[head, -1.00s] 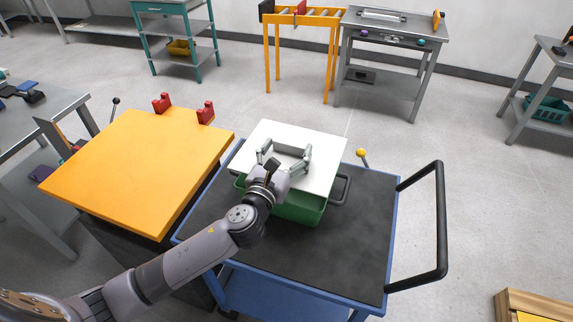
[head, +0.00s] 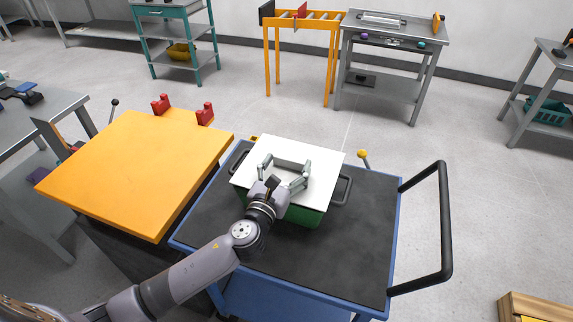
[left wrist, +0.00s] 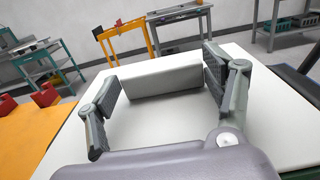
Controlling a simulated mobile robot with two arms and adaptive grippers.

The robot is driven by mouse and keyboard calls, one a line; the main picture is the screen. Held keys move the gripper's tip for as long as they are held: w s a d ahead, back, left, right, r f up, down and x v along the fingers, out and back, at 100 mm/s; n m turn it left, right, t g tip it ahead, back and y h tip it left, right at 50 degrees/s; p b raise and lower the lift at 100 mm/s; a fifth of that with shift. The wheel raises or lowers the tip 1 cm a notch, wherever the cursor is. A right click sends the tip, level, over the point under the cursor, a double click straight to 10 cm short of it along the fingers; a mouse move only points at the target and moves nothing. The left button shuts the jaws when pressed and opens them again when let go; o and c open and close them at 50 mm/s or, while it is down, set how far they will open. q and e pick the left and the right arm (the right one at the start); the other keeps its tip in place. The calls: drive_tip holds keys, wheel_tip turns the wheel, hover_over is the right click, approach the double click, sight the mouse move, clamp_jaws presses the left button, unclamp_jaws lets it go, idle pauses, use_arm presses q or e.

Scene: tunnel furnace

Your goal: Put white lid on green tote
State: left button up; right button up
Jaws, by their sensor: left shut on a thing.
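The white lid (head: 325,162) lies roughly level over the green tote (head: 304,215), which stands on the cart's dark top. The lid covers the tote's opening; its green front side and dark side handles show below. Whether the lid touches the rim all round cannot be told. My left gripper (head: 286,165) reaches over the lid from the near side and is shut on its raised white grip. In the left wrist view the two fingers are at either end of that white block (left wrist: 165,82), above the lid's flat face (left wrist: 150,125). My right gripper is not in view.
The blue cart (head: 240,255) has a black push handle (head: 444,225) at right and a yellow knob (head: 363,154) behind. An orange-topped table (head: 135,170) with red brackets stands close at left. The cart's dark top is clear to the tote's right.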

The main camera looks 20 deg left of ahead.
use_arm(q)
drive_tip(key=o, duration=1.3)
drive_tip(key=shift+r, duration=0.25)
drive_tip(key=shift+r+p, duration=0.5)
drive_tip(key=shift+s+a+f+b, duration=0.1)
drive_tip(key=shift+s+b, duration=0.15)
drive_tip(key=shift+s, duration=1.75)
drive_tip(key=shift+s+a+r+b, duration=0.15)
drive_tip(key=shift+s+b, duration=0.15)
drive_tip(key=shift+s, duration=1.7)
drive_tip(key=shift+s+a+f+b, duration=0.15)
drive_tip(key=shift+s+b, duration=0.1)
drive_tip(key=shift+s, duration=1.75)
drive_tip(key=shift+d, duration=0.1)
